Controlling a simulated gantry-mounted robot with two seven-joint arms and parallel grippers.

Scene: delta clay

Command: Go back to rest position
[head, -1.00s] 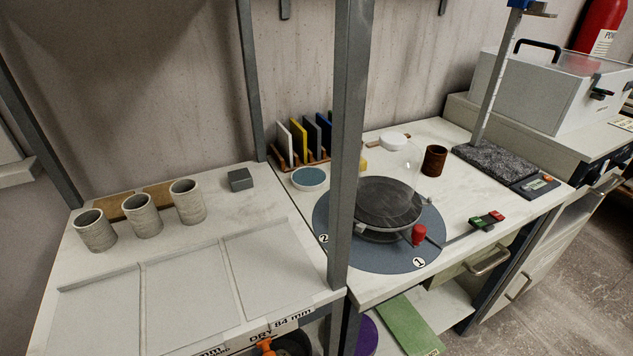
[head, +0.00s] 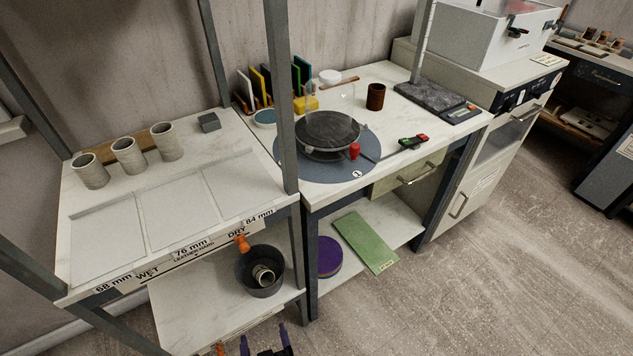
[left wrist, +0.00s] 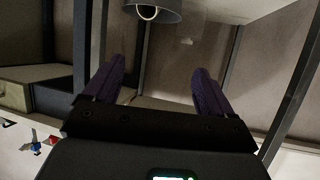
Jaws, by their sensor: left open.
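My left gripper (head: 264,341) shows at the bottom edge of the head view, in front of the lower shelf. Its two purple fingers also show in the left wrist view (left wrist: 157,88), spread apart with nothing between them. The gripper is open and empty. Most of the left arm is out of the frame. My right gripper is in neither view.
A dark bucket (head: 260,272) with cylinders inside stands on the lower shelf (head: 190,310), near the left gripper. Grey cylinders (head: 128,156) stand on the shelf top above. Steel posts (head: 281,95) frame the shelf. The floor (head: 450,290) at right is clear.

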